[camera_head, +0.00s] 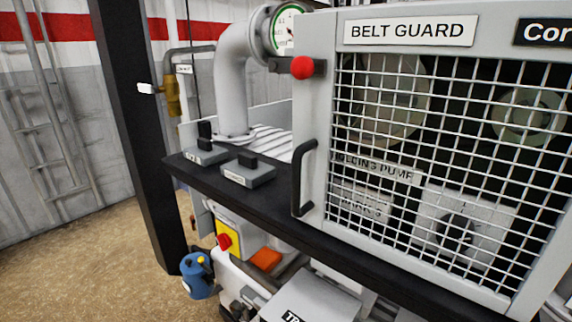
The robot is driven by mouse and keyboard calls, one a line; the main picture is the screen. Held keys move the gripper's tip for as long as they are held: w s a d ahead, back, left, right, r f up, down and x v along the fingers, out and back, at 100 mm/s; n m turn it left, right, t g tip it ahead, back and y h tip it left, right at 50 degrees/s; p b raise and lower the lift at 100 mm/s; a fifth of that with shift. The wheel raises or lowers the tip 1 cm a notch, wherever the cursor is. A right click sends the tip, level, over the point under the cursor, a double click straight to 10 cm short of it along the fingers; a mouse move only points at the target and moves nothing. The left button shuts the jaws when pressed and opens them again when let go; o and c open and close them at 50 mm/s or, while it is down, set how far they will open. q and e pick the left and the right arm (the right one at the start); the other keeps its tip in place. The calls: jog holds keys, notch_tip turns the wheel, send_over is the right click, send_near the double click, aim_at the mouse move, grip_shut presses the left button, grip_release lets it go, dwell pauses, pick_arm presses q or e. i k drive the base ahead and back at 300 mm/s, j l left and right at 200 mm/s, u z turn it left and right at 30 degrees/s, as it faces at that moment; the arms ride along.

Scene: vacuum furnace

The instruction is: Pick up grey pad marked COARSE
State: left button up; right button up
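Two grey pads with black upright grips lie on the black ledge left of the belt guard. The nearer grey pad (250,177) has a pale label on its front face, too small to read. The farther grey pad (203,156) sits just behind it to the left, and its label cannot be read either. I cannot tell which one is marked COARSE. Neither of my grippers is in view, and nothing is touching the pads.
The belt guard (410,31), a mesh panel with a black handle (304,178), stands right of the pads. A thick grey pipe (232,85) rises behind them. A black post (140,130) stands left. Below are a yellow switch box (229,236) and blue canister (197,280).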

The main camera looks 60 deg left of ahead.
aim_at(248, 172)
jog(key=u, duration=2.1)
